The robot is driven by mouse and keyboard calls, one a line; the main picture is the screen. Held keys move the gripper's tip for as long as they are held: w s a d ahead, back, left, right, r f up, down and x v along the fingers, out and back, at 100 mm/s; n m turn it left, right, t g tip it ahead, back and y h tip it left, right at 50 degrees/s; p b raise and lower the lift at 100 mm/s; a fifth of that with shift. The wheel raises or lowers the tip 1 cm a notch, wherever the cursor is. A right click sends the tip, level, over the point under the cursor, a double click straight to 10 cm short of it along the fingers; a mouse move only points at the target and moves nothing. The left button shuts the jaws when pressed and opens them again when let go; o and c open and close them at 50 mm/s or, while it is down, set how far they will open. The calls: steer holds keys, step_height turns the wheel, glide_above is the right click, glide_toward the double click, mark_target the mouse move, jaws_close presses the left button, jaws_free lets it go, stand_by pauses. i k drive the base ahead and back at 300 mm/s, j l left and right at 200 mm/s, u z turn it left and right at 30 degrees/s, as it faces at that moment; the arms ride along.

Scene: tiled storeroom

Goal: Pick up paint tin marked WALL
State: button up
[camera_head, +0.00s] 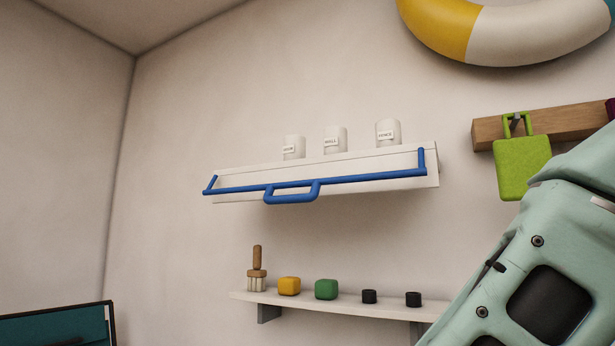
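The paint tin marked WALL (335,141) is a small white cylinder with a label. It stands upright on the white upper shelf (400,162), in the middle of three similar tins. To its left stands a white tin (294,148) whose label is too small to read surely. To its right stands a white tin (388,133), its label seeming to read FENCE. A blue rail (345,180) with a lower handle-like loop runs along the shelf's front, below the tins. Part of my arm fills the lower right. My gripper is not in view.
A lower shelf (340,301) holds a brush (257,270), a yellow block (289,286), a green block (326,289) and two black pieces. A green tag-like item (522,167) hangs from a wooden rack (550,124). A yellow-and-white ring (500,35) is above. Wall around the tins is clear.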

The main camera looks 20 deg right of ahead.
mark_target(336, 137)
steer(key=i+j, duration=0.25)
steer(key=j, duration=0.15)
steer(key=i+j, duration=0.55)
steer(key=j, duration=0.3)
steer(key=j+z, duration=0.1)
steer(key=z, duration=0.35)
steer(key=i+j+z, duration=0.1)
steer(key=z, duration=0.35)
steer(key=j+z, duration=0.15)
steer(key=z, duration=0.25)
steer(key=j+z, duration=0.15)
steer(key=z, duration=0.3)
steer(key=i, duration=0.05)
